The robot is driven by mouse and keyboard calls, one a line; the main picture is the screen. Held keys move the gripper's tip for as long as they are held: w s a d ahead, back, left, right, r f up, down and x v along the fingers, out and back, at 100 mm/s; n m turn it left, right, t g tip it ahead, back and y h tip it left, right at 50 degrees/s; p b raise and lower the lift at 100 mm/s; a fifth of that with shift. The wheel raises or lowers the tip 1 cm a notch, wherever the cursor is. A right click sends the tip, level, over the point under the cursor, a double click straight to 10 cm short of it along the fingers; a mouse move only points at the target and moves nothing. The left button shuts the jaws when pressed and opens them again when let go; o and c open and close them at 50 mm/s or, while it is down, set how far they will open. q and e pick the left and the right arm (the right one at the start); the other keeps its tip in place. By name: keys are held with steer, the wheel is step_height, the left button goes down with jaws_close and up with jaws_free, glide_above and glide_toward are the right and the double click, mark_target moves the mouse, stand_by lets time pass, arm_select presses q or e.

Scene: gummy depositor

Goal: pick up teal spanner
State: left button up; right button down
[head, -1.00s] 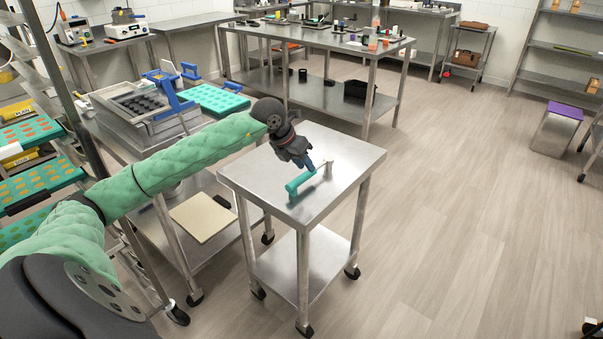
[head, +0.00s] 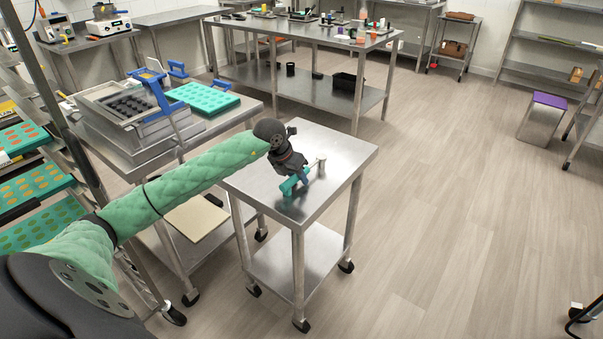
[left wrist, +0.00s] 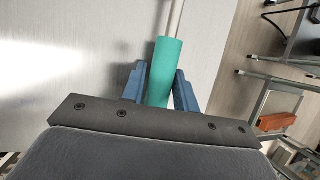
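The teal spanner (head: 289,186) lies on the small steel cart's top (head: 336,150), with a thick teal handle and a thin pale shaft. My left gripper (head: 303,182) is over its handle and hides part of it. In the left wrist view the teal handle (left wrist: 164,70) runs between the two blue fingers of my left gripper (left wrist: 161,82). A gap shows between the left finger and the handle; on the right the finger is very close, and I cannot tell whether it touches. My right gripper is not in view.
A steel bench (head: 133,166) with a machine and a teal mould tray (head: 203,98) stands left of the cart. A long steel table (head: 300,38) is behind. A rack of trays is at the far left. The floor to the right is open.

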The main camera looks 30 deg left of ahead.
arm_select(q)
steer(key=shift+f, duration=0.15)
jaws_close()
